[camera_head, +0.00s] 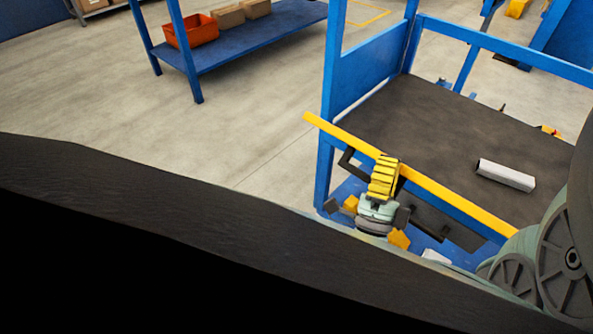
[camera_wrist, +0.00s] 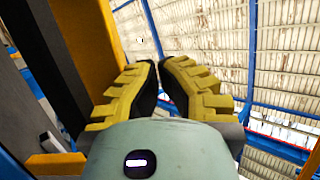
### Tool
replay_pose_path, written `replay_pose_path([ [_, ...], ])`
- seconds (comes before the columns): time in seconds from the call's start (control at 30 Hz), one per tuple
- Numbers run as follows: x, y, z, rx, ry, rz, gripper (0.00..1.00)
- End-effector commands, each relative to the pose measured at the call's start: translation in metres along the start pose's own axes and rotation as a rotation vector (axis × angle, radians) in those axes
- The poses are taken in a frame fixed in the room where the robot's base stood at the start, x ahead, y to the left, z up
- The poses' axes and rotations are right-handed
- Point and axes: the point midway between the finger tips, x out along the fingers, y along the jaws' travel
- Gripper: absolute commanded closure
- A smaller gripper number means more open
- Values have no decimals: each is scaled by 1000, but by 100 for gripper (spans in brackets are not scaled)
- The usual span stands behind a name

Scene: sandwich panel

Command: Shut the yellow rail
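The yellow rail (camera_head: 450,194) runs slantwise along the near side of a blue-framed station with a dark top. My gripper (camera_head: 384,160), with its yellow ridged fingers, is at the near side of the rail, left of its middle. In the wrist view my gripper (camera_wrist: 158,70) points upward with its fingertips close together and nothing seen between them. A broad yellow bar, apparently the rail (camera_wrist: 82,40), passes left of the fingers, outside the grip. Whether the fingers touch the rail cannot be told.
A silver-white block (camera_head: 506,175) lies on the dark station top (camera_head: 430,125). A blue post (camera_head: 330,90) stands at the station's left corner. A blue bench (camera_head: 260,40) with an orange bin (camera_head: 191,31) stands behind. Open floor (camera_head: 230,130) lies left.

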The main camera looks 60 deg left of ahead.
Motion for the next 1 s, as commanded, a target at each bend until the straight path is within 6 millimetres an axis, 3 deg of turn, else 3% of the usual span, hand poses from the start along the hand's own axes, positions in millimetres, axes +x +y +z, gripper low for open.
replay_pose_path([
  [0.03,-12,45,28,24,-117,208,86],
  [0.33,-13,46,28,24,-118,212,55],
  [0.53,-15,46,28,24,-119,215,54],
  [0.57,2,-4,1,17,7,-27,54],
  [1.0,-24,-5,-2,14,6,-21,54],
])
